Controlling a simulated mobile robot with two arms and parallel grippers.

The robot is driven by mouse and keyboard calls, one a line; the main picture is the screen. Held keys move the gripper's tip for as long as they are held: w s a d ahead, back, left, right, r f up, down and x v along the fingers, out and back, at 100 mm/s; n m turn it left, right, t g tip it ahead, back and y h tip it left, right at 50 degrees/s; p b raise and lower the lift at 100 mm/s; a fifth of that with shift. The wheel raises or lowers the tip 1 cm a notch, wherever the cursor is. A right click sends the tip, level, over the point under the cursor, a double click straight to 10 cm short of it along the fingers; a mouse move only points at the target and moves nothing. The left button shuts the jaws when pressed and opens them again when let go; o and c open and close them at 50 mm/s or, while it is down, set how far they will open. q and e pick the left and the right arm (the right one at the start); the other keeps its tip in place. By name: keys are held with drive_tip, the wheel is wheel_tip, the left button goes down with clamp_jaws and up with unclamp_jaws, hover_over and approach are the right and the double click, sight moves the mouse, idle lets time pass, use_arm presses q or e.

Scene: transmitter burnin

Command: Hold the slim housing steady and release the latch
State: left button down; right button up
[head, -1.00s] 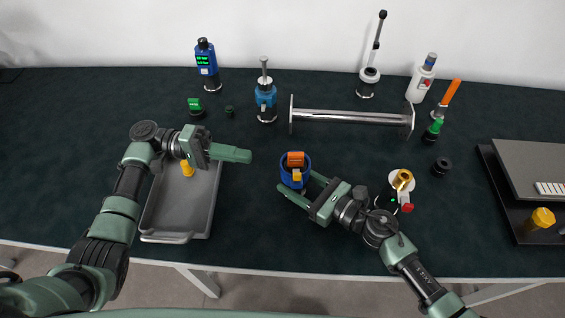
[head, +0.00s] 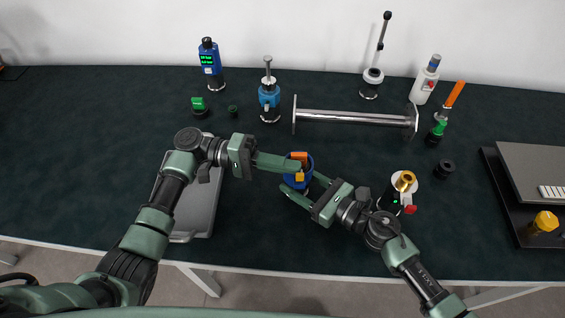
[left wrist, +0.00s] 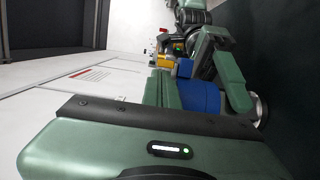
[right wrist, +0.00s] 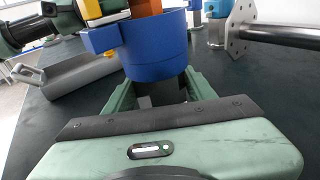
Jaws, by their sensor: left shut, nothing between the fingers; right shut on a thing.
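The slim housing is a blue cup-like body (head: 306,184) standing upright at the table's middle, with an orange part (head: 299,156) and a small yellow part (head: 299,177) on top. I cannot tell which of these is the latch. My right gripper (head: 303,190) is shut around the housing's lower part; the blue body (right wrist: 155,50) rises above its fingers in the right wrist view. My left gripper (head: 297,166) is shut and empty, its fingertips at the housing's top between the orange and yellow parts. Contact is unclear. In the left wrist view the blue body (left wrist: 200,96) is partly hidden by fingers.
A grey tray (head: 204,218) lies under my left arm. A brass-topped device (head: 404,182) stands close to my right wrist. A metal bar stand (head: 355,118) and several instruments stand behind. The table between tray and housing is clear.

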use_arm(q)
drive_tip(key=shift+s+d, duration=0.1)
drive_tip(key=shift+s, duration=1.1)
use_arm(e)
drive_tip(key=shift+d, duration=0.1)
use_arm(q)
drive_tip(key=w+a, duration=0.2)
drive_tip(key=a, duration=0.8)
use_arm(e)
drive_tip(key=o, duration=1.5)
